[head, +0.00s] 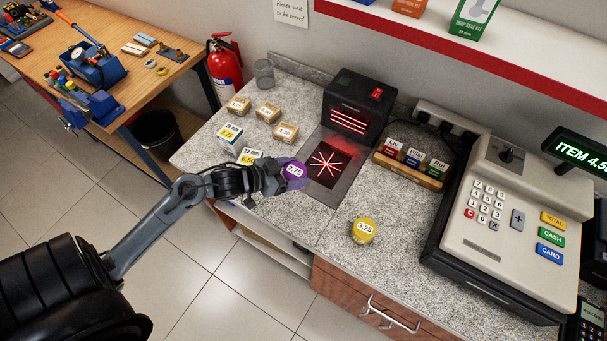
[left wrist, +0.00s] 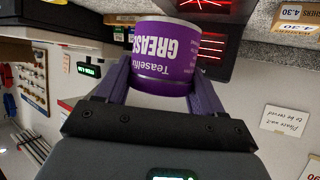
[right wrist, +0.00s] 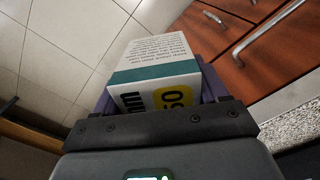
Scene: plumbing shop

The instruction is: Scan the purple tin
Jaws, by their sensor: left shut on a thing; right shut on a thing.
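The purple tin (head: 294,170), with a 2.75 label on top, is held in my left gripper (head: 281,174), just left of the scanner's glass plate (head: 341,189). In the left wrist view the purple tin (left wrist: 160,55) reads GREASE, and my left gripper (left wrist: 160,88) is shut on it from both sides. The black scanner housing (head: 345,95) stands behind the plate, with red beams lit. My right gripper (right wrist: 155,95) is shut on a white and teal box (right wrist: 155,70) with a yellow patch. That gripper is outside the head view.
A yellow tin (head: 364,231) stands on the counter right of the plate. Several small boxes (head: 267,112) stand to the left. A wooden key block (head: 408,169) and a cash register (head: 500,205) are on the right. The green display (head: 580,151) shows ITEM and a partly cut-off price.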

